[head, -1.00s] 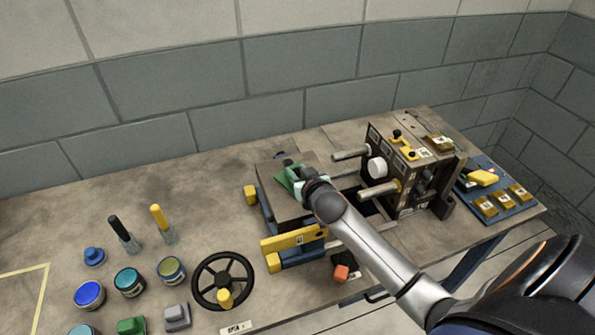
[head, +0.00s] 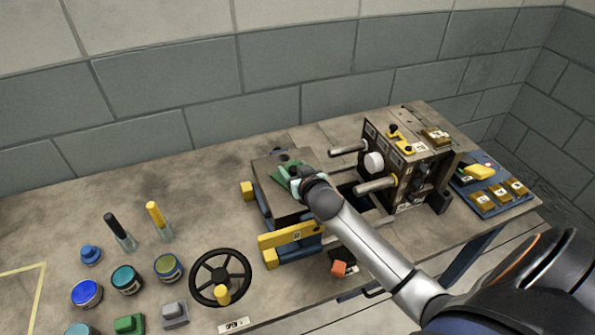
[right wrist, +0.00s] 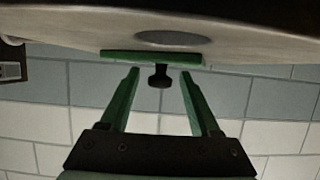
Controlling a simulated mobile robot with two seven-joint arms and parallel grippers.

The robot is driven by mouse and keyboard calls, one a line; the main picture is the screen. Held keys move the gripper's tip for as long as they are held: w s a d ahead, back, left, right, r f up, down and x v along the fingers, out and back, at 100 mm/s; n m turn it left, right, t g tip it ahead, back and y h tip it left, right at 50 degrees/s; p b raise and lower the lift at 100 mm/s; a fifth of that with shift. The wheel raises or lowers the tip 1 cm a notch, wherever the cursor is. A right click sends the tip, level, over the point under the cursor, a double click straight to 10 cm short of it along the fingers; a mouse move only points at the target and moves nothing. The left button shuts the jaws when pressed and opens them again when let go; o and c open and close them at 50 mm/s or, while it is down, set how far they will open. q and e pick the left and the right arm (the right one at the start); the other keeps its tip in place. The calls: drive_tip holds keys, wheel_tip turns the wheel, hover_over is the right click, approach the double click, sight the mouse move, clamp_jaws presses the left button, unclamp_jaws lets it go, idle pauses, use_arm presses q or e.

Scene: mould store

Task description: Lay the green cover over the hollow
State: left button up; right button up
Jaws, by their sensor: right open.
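The green cover (head: 281,173) lies on top of the brown block in the head view, partly hidden by my right gripper (head: 291,178). In the right wrist view the cover (right wrist: 150,57) shows edge-on as a thin green plate with a black knob (right wrist: 159,76). My right gripper (right wrist: 158,75) is open there, its two green fingers on either side of the knob with gaps to it. A dark oval (right wrist: 172,38), which looks like the hollow, shows on the pale surface beside the cover, not covered by it. My left gripper is not in view.
The brown block (head: 262,168) sits between yellow-ended rails. A dark panel with rods and a white knob (head: 373,163) stands close at its right. A black handwheel (head: 221,277) and several paint pots are at the left front. The table behind the block is clear.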

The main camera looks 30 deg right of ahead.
drive_tip(key=shift+r, duration=0.35)
drive_tip(key=shift+s+a, duration=0.15)
drive_tip(key=shift+s, duration=0.25)
drive_tip(key=v, duration=1.1)
drive_tip(key=shift+r+p, duration=0.3)
drive_tip(key=shift+r, duration=0.1)
drive_tip(key=s+a+f+n+g+y, duration=0.1)
drive_tip(key=s+a+f+n+g, duration=0.2)
drive_tip(key=s, duration=0.4)
drive_tip(key=s+a+f+g+y, duration=0.1)
drive_tip(key=s+a+f+g, duration=0.3)
drive_tip(key=s, duration=0.3)
drive_tip(key=s+a+f+n+g+y, duration=0.1)
drive_tip(key=s+a+f+n+g, duration=0.2)
drive_tip(key=s, duration=0.4)
drive_tip(key=w+a+f+t+y, duration=0.1)
drive_tip(key=w+a+f+t, duration=0.1)
drive_tip(key=f, duration=0.3)
drive_tip(key=w+a+f+m+t+y, duration=0.1)
drive_tip(key=w+a+f+t, duration=0.1)
drive_tip(key=f+t, duration=0.2)
drive_tip(key=shift+w+a+f+y, duration=0.2)
drive_tip(key=shift+a+f+y, duration=0.15)
drive_tip(key=shift+f, duration=0.65)
